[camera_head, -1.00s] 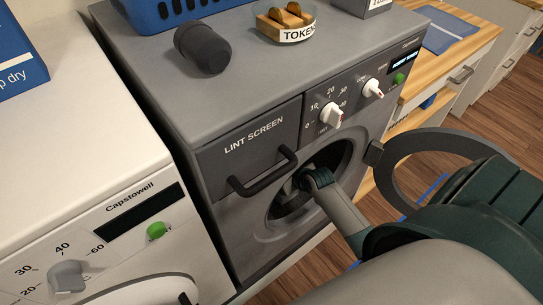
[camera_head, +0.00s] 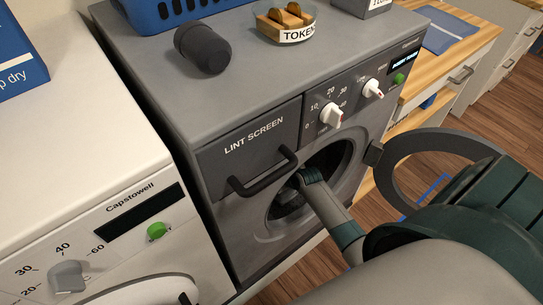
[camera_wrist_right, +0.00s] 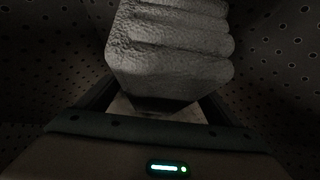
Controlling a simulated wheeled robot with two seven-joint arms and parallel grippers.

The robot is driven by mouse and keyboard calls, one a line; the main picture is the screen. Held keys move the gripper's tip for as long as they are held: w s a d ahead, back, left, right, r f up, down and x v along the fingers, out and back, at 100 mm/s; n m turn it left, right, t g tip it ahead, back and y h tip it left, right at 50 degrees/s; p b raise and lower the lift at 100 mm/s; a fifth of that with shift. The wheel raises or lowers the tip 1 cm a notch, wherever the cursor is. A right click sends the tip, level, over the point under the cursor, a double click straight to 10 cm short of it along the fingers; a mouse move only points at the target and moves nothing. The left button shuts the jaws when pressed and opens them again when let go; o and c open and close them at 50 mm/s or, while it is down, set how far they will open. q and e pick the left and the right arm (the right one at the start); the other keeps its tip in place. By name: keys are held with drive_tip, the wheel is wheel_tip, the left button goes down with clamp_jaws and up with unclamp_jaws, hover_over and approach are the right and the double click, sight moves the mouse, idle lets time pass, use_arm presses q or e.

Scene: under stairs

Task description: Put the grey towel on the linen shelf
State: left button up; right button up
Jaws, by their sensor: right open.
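The grey towel (camera_wrist_right: 175,45), folded in thick layers with a bumpy weave, shows in the right wrist view inside a dark perforated drum. My right gripper (camera_wrist_right: 155,104) is open, with the towel's near end in front of and between its fingers; I cannot tell whether they touch it. In the head view my right arm reaches through the round opening of the grey dryer (camera_head: 285,205), which hides that gripper and the towel. My left gripper is in neither view. I cannot make out which surface is the linen shelf.
The dryer's round door (camera_head: 400,150) stands open to the right, beside my arm. A dark cup (camera_head: 203,48) lies on the dryer top near a token dish (camera_head: 285,22) and a blue basket (camera_head: 165,12). A white washer (camera_head: 70,150) stands left. A wooden counter (camera_head: 470,20) is at right.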

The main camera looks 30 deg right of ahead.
drive_tip(key=c, duration=1.3)
drive_tip(key=shift+r, duration=0.2)
wheel_tip(320, 180, up, 10)
drive_tip(key=shift+f, duration=0.15)
